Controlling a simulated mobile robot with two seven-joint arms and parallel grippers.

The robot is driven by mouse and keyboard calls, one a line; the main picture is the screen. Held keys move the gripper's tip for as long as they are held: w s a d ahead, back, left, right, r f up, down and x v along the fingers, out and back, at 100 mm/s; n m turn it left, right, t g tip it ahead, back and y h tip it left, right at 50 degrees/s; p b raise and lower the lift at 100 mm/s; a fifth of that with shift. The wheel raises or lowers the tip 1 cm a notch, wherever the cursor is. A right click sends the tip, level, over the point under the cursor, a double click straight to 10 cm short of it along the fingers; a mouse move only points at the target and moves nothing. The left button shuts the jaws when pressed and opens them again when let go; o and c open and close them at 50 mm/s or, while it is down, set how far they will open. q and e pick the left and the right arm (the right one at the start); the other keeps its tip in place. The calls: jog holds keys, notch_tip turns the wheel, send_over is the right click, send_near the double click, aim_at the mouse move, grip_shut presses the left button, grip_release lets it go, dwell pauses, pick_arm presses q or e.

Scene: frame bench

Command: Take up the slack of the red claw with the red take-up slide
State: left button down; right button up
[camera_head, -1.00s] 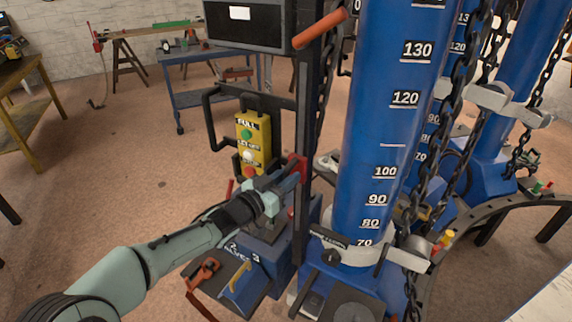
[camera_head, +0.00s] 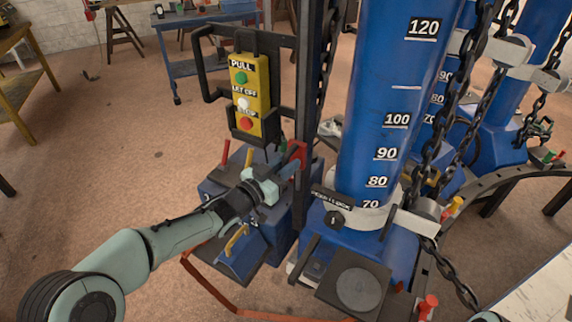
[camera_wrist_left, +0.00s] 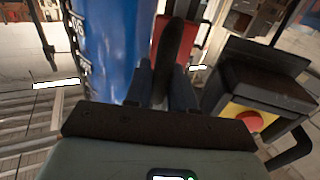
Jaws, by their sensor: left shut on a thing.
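The red take-up slide (camera_head: 297,152) sits on the dark upright post (camera_head: 308,90), left of the front blue column. My left gripper (camera_head: 285,168) is shut on its handle. In the left wrist view a dark bar stands between the fingers (camera_wrist_left: 165,85), with the slide's red body (camera_wrist_left: 172,40) behind it. I cannot make out the red claw for certain. A chain (camera_head: 325,80) runs beside the post, partly hidden. My right gripper is out of view.
A yellow button box (camera_head: 250,95) marked PULL, LET OFF and STOP hangs just left of the post. The blue column (camera_head: 395,80) with a number scale stands close at right. A blue base (camera_head: 242,250) lies below my gripper. Open floor is at left.

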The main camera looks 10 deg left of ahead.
pick_arm(q)
notch_tip(320, 180, down, 2)
jog(key=shift+a+f+g, duration=0.1)
jog(key=shift+f+g, duration=0.05)
jog(key=shift+g, duration=0.15)
jog(key=c, duration=1.2)
grip_release()
jog(key=shift+o, duration=0.5)
jog(key=shift+w, duration=0.1)
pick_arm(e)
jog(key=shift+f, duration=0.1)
pick_arm(q)
jog(key=shift+r, duration=0.25)
jog(key=p+v, duration=0.1)
jog(key=v, duration=1.2)
jog(key=shift+s, duration=0.2)
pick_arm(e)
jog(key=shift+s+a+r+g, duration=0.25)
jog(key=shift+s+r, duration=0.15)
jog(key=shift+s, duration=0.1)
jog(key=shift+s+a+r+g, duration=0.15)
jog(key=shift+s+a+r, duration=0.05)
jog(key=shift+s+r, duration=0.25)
pick_arm(q)
jog(key=shift+f, duration=0.15)
